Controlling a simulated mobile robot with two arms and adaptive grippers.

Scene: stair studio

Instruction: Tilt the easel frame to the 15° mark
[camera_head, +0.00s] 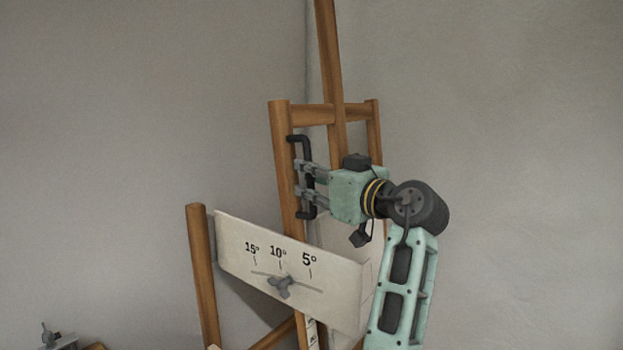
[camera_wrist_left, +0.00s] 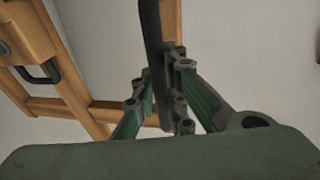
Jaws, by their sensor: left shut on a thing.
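The easel frame (camera_head: 283,160) is brown wood, with two posts, a crossbar and a tall mast, and leans slightly. A black bar handle (camera_head: 301,146) is fixed along its left post. My left gripper (camera_head: 300,178) is shut on this handle at mid-height; the handle also shows between the fingers in the left wrist view (camera_wrist_left: 153,50). A pale angle plate (camera_head: 238,242) carries the marks 15°, 10° and 5° from left to right. A grey wing knob (camera_head: 281,287) sits on its slot, below the 10° mark. My right gripper is not in view.
A shorter wooden post (camera_head: 203,275) stands at the plate's left end. A second black handle (camera_wrist_left: 38,72) is on wood at the left in the wrist view. A small grey object (camera_head: 57,341) is cut off at bottom left. Grey walls stand behind.

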